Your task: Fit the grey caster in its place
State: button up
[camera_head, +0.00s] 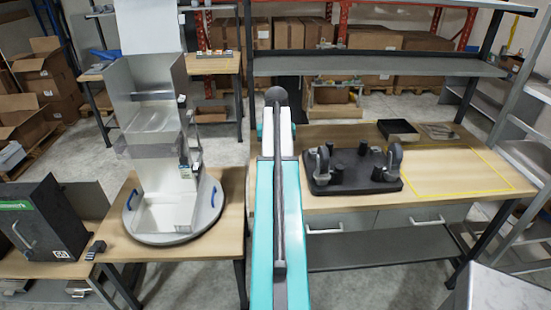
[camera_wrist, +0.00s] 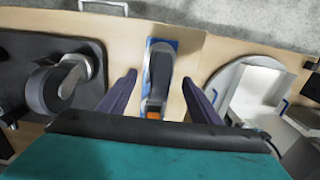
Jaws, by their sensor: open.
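The grey caster (camera_wrist: 160,66) lies on a blue pad (camera_wrist: 154,42) on the wooden tabletop in the wrist view, with an orange part at its near end. My gripper (camera_wrist: 160,78) is open, with one dark finger on each side of the caster in the picture; I see no contact. A black base plate (camera_head: 350,187) lies on the right-hand table with grey casters standing on it at the left (camera_head: 321,166) and right (camera_head: 391,162). Short dark posts (camera_head: 362,148) stand between them. In the head view my arm hides the caster and my gripper.
A metal dispenser (camera_head: 165,140) stands on a round turntable (camera_head: 211,207) with blue handles at the left. A black tray (camera_head: 398,131) lies behind the plate. The yellow-outlined area (camera_head: 450,172) to the right is clear. A grey shelf (camera_head: 380,66) spans the back.

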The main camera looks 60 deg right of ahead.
jog(key=shift+f+b, duration=2.4)
jog(key=shift+f, duration=1.8)
